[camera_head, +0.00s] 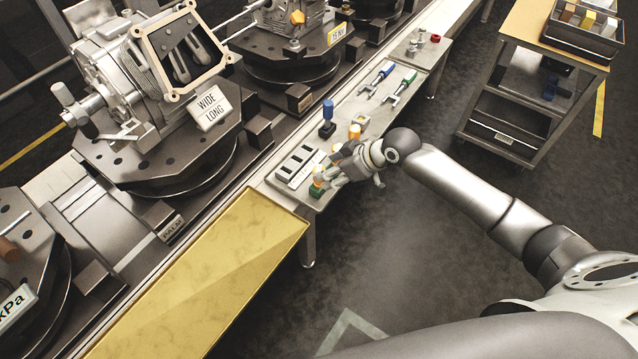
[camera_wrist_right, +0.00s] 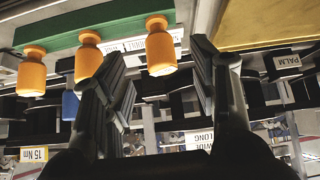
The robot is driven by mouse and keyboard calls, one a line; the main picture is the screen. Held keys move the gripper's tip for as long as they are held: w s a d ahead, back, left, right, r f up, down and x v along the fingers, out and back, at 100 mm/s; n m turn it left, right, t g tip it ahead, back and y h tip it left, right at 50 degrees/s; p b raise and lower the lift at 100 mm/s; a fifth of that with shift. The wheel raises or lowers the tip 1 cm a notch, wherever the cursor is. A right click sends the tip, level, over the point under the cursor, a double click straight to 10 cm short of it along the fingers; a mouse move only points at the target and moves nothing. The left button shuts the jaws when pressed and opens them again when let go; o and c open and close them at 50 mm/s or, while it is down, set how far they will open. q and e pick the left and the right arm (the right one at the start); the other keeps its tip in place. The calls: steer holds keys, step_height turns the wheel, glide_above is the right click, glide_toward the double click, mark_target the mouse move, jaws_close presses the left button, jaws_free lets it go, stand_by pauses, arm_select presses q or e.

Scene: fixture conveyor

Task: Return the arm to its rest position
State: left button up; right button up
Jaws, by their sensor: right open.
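My right arm reaches in from the right in the head view. Its gripper (camera_head: 324,177) is low over the narrow side shelf (camera_head: 375,105), by a green block (camera_head: 316,191). In the right wrist view the gripper (camera_wrist_right: 157,62) is open, its dark fingers spread apart. A green rack (camera_wrist_right: 95,32) with orange cylinders is just beyond the fingertips. One orange cylinder (camera_wrist_right: 160,58) appears between the fingers; I cannot tell its depth or any contact. Another orange cylinder (camera_wrist_right: 89,62) is partly behind the left finger. My left gripper is not in view.
The conveyor with fixtures and a housing (camera_head: 160,60) runs behind. A yellow panel (camera_head: 205,275) is in front. A cart (camera_head: 515,110) stands right; floor between is clear.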

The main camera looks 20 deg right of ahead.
steer(key=v, duration=0.7)
steer(key=w+d+f+m+h, duration=0.1)
steer(key=d+f+m+h, duration=0.3)
steer(key=f, duration=1)
steer(key=s+d+f+m, duration=0.15)
steer(key=s+f, duration=0.25)
steer(key=f, duration=0.4)
steer(key=s+d+f, duration=0.3)
steer(key=s+f, duration=0.1)
steer(key=f, duration=0.4)
steer(key=s+a+f+g+h, duration=0.1)
steer(key=s+f+g, duration=0.1)
steer(key=s+f, duration=1.15)
steer(key=s+a+f+g, duration=0.1)
steer(key=s+a+f, duration=0.1)
steer(key=s, duration=0.6)
steer(key=s+a+f+g, duration=0.1)
steer(key=s+a+f, duration=0.1)
steer(key=s, duration=0.6)
steer(key=s+a+f+g, duration=0.1)
steer(key=s+a+f, duration=0.1)
steer(key=s, duration=0.5)
steer(key=shift+s+a, duration=0.3)
steer(key=shift+s, duration=0.1)
